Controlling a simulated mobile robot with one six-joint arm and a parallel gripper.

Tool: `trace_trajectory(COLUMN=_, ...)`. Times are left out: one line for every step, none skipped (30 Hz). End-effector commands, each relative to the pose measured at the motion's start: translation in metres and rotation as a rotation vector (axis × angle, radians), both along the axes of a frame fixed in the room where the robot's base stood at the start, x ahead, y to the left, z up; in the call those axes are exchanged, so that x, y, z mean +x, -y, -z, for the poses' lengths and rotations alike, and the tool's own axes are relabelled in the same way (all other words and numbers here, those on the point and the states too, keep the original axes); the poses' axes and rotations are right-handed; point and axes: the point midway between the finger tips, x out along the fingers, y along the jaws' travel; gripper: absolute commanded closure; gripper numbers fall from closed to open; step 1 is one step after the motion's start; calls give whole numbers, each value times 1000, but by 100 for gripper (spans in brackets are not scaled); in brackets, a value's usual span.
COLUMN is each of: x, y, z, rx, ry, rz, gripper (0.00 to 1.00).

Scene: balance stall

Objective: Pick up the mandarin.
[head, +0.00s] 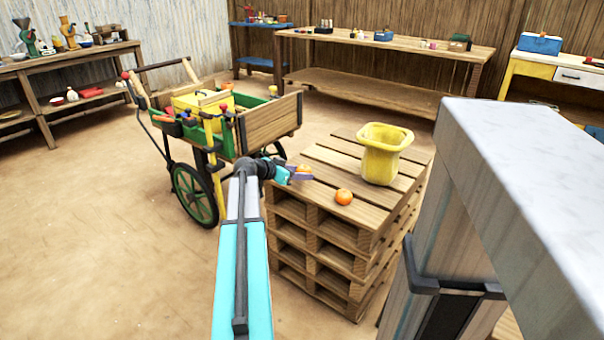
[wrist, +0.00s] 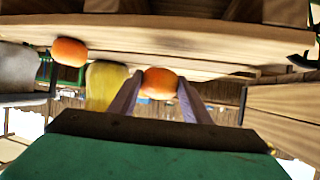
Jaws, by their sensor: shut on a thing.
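My gripper (head: 302,175) is at the left part of the pallet stack's top in the head view. It is shut on an orange mandarin (head: 305,167), partly hidden behind the fingers. In the wrist view, which looks upside down, this mandarin (wrist: 159,82) sits between the two finger tips (wrist: 158,90). I cannot tell whether it still touches the planks. A second mandarin (head: 343,196) lies on the planks to the right and nearer the front edge. It also shows at the left of the wrist view (wrist: 70,51).
The wooden pallet stack (head: 345,150) bears a yellow open-topped container (head: 381,160) right of my gripper. A green and wooden cart (head: 272,124) stands close by on the left. Workbenches (head: 440,52) line the back wall. The floor at left is clear.

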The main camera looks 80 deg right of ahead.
Motion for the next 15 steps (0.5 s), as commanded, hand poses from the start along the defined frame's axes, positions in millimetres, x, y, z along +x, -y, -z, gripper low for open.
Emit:
trace_trajectory(x=0, y=-9, z=-1, rx=-1, ry=-1, rz=0, gripper=80)
trace_trajectory(x=0, y=-13, z=-2, rx=-1, ry=-1, rz=0, gripper=80)
trace_trajectory(x=1, y=-18, z=-2, rx=-1, ry=-1, rz=0, gripper=80)
trace_trajectory(x=2, y=-22, z=-3, rx=-1, ry=-1, rz=0, gripper=80)
trace_trajectory(x=2, y=-26, z=-3, rx=-1, ry=-1, rz=0, gripper=80)
trace_trajectory(x=3, y=-32, z=-4, rx=-1, ry=-1, rz=0, gripper=80)
trace_trajectory(x=4, y=-36, z=-4, rx=0, ry=-1, rz=-1, gripper=80)
trace_trajectory(x=5, y=-40, z=-5, rx=0, ry=-1, rz=-1, gripper=80)
trace_trajectory(x=5, y=-46, z=-5, rx=-1, ry=-2, rz=-1, gripper=80)
trace_trajectory(x=6, y=-50, z=-6, rx=-1, ry=-2, rz=-1, gripper=80)
trace_trajectory(x=6, y=-55, z=-6, rx=-1, ry=-2, rz=-1, gripper=80)
trace_trajectory(x=7, y=-60, z=-6, rx=0, ry=-1, rz=-1, gripper=80)
trace_trajectory(x=8, y=-64, z=-7, rx=0, ry=-1, rz=0, gripper=80)
trace_trajectory(x=8, y=-69, z=-7, rx=0, ry=-1, rz=0, gripper=80)
trace_trajectory(x=9, y=-75, z=-8, rx=0, ry=-1, rz=0, gripper=80)
